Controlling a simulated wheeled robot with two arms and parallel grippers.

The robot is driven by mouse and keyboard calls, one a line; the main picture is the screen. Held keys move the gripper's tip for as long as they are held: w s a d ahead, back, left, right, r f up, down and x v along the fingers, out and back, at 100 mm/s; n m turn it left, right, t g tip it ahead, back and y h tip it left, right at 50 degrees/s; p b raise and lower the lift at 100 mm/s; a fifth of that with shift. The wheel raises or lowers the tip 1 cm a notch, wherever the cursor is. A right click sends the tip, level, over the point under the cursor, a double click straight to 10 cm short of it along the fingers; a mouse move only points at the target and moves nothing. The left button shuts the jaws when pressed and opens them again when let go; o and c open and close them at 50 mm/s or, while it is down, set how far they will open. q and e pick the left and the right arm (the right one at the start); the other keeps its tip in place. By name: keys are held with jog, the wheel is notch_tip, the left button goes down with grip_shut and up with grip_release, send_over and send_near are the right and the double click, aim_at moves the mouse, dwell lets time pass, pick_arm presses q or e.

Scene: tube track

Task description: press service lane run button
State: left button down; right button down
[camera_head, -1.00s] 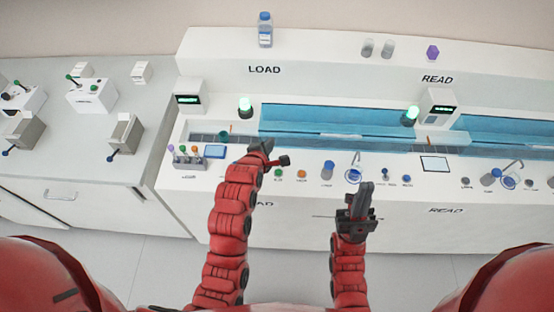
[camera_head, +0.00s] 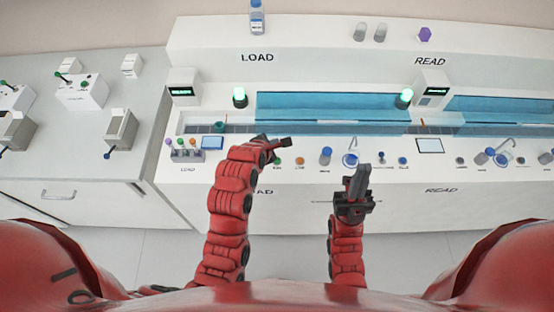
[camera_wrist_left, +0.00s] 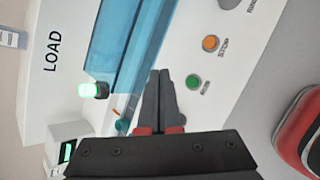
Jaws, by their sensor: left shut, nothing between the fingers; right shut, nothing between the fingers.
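A green button (camera_wrist_left: 194,81) shows in the left wrist view, its label seeming to read RUN. Beside it is an orange button (camera_wrist_left: 210,43) labelled STOP. In the head view the green button (camera_head: 278,162) and orange button (camera_head: 300,161) sit on the front panel of the LOAD station. My left gripper (camera_head: 287,142) is shut and empty, just behind the green button in the picture. Its closed fingers (camera_wrist_left: 158,76) are apart from that button in the wrist view. My right gripper (camera_head: 359,176) is shut and empty, in front of the panel. No service lane label is readable.
A blue-windowed channel (camera_head: 330,107) runs behind the panel. A green lamp (camera_head: 240,97) glows at LOAD, another (camera_head: 403,98) near READ. Several coloured knobs (camera_head: 183,142) stand at the panel's left. A left bench (camera_head: 75,150) holds lever boxes (camera_head: 82,92).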

pick_arm(q)
jog(key=b, duration=0.3)
send_over(275, 163)
notch_tip(275, 163, down, 7)
jog(key=shift+f, duration=0.35)
dwell(1.6)
jog(key=shift+f, duration=0.35)
